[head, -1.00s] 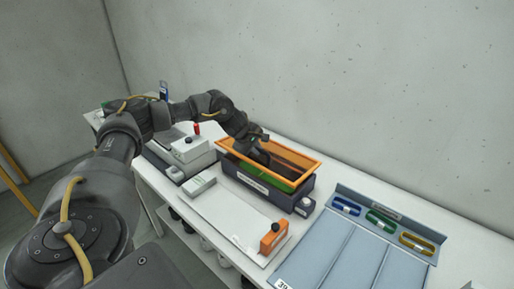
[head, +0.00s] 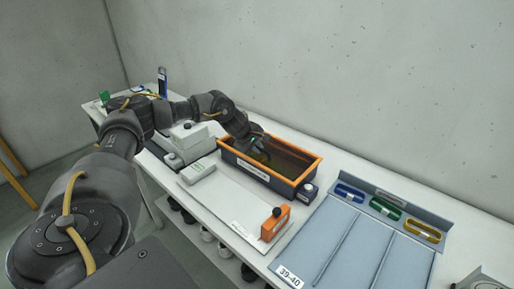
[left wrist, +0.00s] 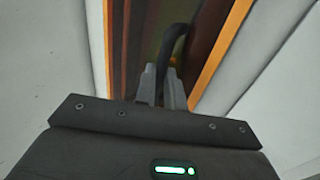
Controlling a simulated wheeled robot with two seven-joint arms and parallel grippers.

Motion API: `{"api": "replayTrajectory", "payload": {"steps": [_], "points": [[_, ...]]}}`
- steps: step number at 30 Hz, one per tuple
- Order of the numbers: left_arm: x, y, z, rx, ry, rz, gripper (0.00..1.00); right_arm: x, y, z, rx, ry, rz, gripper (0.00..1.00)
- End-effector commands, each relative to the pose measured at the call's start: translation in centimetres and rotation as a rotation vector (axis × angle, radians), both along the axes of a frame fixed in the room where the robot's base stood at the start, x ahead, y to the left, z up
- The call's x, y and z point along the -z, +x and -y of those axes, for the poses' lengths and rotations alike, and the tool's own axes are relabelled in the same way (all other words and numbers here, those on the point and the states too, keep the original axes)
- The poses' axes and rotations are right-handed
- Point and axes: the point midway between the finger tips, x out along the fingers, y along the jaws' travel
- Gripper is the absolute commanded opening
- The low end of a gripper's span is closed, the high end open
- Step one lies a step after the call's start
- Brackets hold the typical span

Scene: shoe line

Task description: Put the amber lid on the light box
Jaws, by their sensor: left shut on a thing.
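The amber lid (head: 290,159) has an orange rim and a see-through brown pane. It lies over the top of the dark light box (head: 272,187), and its rim looks level and close along the box edges. My left gripper (head: 258,151) is over the lid's middle. In the left wrist view the left gripper (left wrist: 161,86) is shut on the lid's dark curved handle (left wrist: 173,45). The lid's orange rim (left wrist: 222,55) runs up the right side there. The handle is mostly hidden by the gripper in the head view. My right gripper is not in view.
A white board (head: 228,203) with an orange clamp (head: 274,225) lies in front of the box. A small dark block (head: 307,191) is at its right end. A grey device (head: 188,140) stands left. A blue-grey tray (head: 345,250) with coloured rings is at right.

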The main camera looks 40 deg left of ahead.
Motion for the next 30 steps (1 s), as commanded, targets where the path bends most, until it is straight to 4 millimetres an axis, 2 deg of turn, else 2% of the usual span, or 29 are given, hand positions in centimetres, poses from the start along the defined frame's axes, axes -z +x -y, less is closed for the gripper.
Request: {"api": "replayTrajectory", "payload": {"steps": [1, 6, 17, 20, 30], "points": [[0.0, 0.0, 0.0, 0.001, 0.001, -0.001, 0.15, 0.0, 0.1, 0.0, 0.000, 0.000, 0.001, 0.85], [0.0, 0.0, 0.0, 0.000, 0.000, -0.001, 0.36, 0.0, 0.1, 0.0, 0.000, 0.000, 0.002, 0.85], [-0.4, -0.4, 0.0, 0.001, -0.001, 0.000, 0.36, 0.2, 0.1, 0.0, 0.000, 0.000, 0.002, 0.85], [-1.5, -1.2, 0.0, 0.001, -0.001, 0.001, 0.36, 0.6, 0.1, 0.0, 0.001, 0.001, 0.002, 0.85], [-6.9, -4.9, 0.0, 0.001, 0.001, 0.003, 0.36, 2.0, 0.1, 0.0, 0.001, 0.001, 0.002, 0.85]]}}
